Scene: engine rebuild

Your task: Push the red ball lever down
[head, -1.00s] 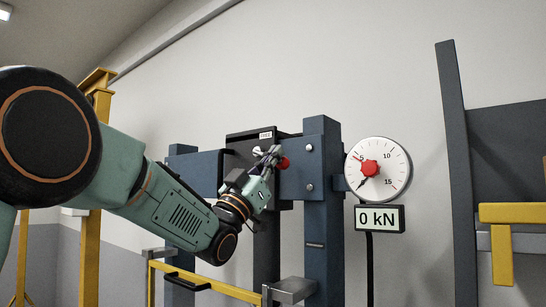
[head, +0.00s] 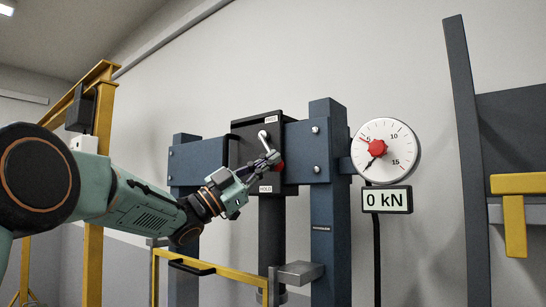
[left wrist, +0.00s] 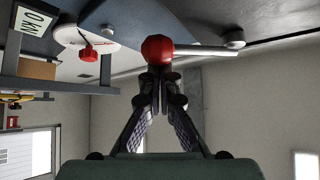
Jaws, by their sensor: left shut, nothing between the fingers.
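The lever's red ball (head: 279,166) shows at the tip of my left gripper (head: 274,159) in the head view, in front of the press's black panel (head: 243,150). A pale lever rod (head: 264,138) runs from near the panel's upper part down to it. In the left wrist view the red ball (left wrist: 157,49) sits right at the closed fingertips (left wrist: 157,72), with the metal rod (left wrist: 205,50) reaching right. The fingers are together with nothing between them. Whether they touch the ball I cannot tell for sure. A "HOLD" label (head: 265,189) is below the ball. My right gripper is not in view.
The blue press frame (head: 328,200) surrounds the panel. A dial (head: 386,150) and a display reading 0 kN (head: 386,199) are to the right. A yellow guard rail (head: 225,284) runs below my arm. A yellow post (head: 97,200) stands at left.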

